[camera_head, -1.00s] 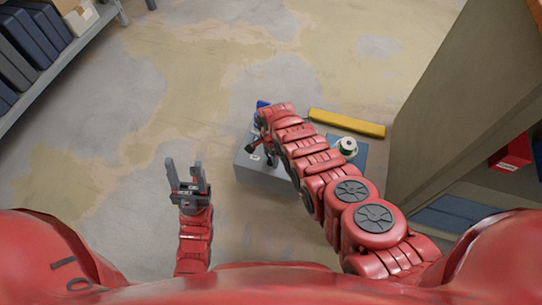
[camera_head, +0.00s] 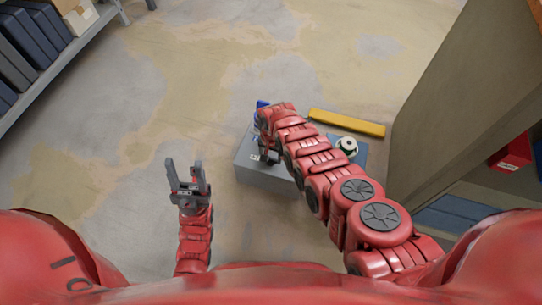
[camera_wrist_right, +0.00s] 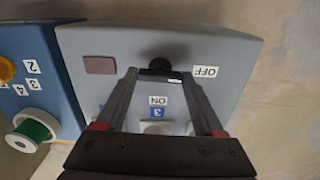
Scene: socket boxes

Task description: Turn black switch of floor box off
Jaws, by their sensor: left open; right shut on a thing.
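The grey floor box (camera_head: 258,176) stands on the floor below my right arm. In the right wrist view its top face (camera_wrist_right: 220,55) fills the middle, with a black switch (camera_wrist_right: 160,65), an OFF label (camera_wrist_right: 205,71) to its right and an ON label (camera_wrist_right: 158,100) below it. My right gripper (camera_wrist_right: 160,75) is shut on the black switch, one finger on each side; it also shows in the head view (camera_head: 269,157), partly hidden by its wrist. My left gripper (camera_head: 187,170) is open and empty, left of the box and apart from it.
A blue box (camera_wrist_right: 42,65) with a green and white round part (camera_wrist_right: 35,127) stands beside the grey box. A yellow bar (camera_head: 346,122) lies behind. A shelf unit (camera_head: 60,70) stands at left, a tall cabinet (camera_head: 455,100) at right. The left floor is clear.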

